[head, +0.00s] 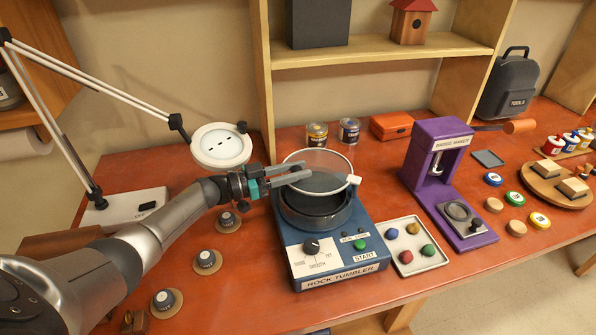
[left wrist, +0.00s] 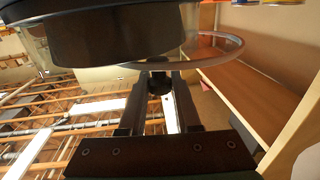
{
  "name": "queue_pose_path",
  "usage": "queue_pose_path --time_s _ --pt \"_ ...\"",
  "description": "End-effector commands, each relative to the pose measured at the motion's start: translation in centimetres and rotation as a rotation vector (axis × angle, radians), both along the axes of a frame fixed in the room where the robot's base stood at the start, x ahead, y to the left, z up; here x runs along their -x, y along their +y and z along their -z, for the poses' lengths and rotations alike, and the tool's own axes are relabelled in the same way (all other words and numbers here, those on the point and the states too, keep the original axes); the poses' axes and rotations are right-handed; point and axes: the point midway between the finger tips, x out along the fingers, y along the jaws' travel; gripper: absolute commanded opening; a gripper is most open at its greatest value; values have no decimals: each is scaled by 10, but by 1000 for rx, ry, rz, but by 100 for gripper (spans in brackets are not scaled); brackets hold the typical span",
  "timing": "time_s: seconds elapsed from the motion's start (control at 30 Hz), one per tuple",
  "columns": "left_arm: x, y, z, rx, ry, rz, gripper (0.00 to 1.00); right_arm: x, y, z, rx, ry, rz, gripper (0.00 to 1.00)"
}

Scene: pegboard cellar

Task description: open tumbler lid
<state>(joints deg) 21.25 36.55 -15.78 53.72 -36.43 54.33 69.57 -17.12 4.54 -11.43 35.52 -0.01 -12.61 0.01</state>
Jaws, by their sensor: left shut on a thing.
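The blue rock tumbler (head: 336,262) stands on the red bench, with a dark round drum (head: 317,219) on top. Its round clear lid (head: 318,157) has a pale rim and a small white tab at the right. The lid appears tilted up above the drum, with a gap at the front. My left gripper (head: 303,178) reaches in from the left at the lid. In the left wrist view its fingers are closed around a small dark knob (left wrist: 158,84) by the lid's clear rim (left wrist: 215,58). The drum underside fills the upper left there. My right gripper is out of view.
A magnifier lamp (head: 221,146) stands left, close to my left arm. A tray of coloured stones (head: 427,262) and a purple badge maker (head: 440,165) are right of the tumbler. Two cans (head: 349,131) stand behind. Several round knobs (head: 205,261) sit on the bench at left.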

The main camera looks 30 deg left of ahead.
Motion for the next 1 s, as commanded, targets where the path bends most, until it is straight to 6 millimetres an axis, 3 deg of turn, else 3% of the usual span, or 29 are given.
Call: queue_pose_path --time_s 0.07,0.1,0.33,0.67,1.0 --pt "0 0 1 -1 2 1 0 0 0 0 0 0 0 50" --pt "0 0 1 -1 2 1 36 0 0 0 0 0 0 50" --pt "0 -1 1 -1 1 1 61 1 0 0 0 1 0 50" --pt "3 2 1 -1 1 0 61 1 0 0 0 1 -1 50" --pt "48 43 2 -5 5 -1 61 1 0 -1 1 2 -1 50"
